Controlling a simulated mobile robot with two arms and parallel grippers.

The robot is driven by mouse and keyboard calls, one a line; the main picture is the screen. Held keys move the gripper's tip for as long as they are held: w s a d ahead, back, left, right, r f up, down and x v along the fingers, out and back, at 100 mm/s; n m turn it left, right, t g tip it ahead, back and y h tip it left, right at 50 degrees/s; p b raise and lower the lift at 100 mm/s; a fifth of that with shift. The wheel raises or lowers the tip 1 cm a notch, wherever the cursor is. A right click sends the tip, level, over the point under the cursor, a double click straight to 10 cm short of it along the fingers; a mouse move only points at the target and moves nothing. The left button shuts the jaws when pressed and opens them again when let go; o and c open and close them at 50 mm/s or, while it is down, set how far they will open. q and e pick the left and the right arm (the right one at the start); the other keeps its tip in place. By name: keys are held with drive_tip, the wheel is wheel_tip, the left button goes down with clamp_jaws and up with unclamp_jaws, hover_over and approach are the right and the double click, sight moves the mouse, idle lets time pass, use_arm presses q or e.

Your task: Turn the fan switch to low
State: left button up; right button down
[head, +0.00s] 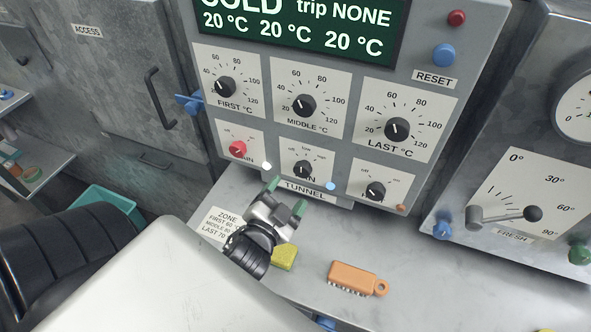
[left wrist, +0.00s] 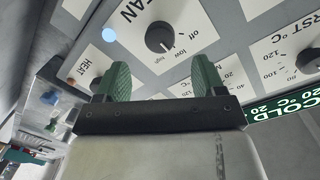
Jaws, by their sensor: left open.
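The fan switch is a black round knob (head: 303,169) on a white plate, in the lower row of the grey control panel. In the left wrist view the fan knob (left wrist: 160,37) lies beyond the fingertips, with off, low and high labels beside it. Its white mark points to the lower right there, on the off and low side; I cannot tell its exact setting. My left gripper (head: 286,196) is open and empty, just below the knob in the head view. Its green fingers (left wrist: 163,80) are spread, apart from the knob. My right gripper is not in view.
A red knob (head: 238,149) and a heat knob (head: 375,190) flank the fan knob. Temperature dials sit above. A yellow block (head: 285,257) and an orange brush-like object (head: 357,279) lie on the grey ledge below. A lever (head: 505,214) is at the right.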

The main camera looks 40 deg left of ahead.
use_arm(q)
drive_tip(key=shift+s+d+r+b, duration=0.1)
drive_tip(key=shift+s+d+b, duration=0.05)
drive_tip(key=shift+s, duration=0.7)
drive_tip(key=shift+s+d+r+b, duration=0.1)
drive_tip(key=shift+s+d+b, duration=0.05)
drive_tip(key=shift+s, duration=0.65)
drive_tip(key=shift+f, duration=0.1)
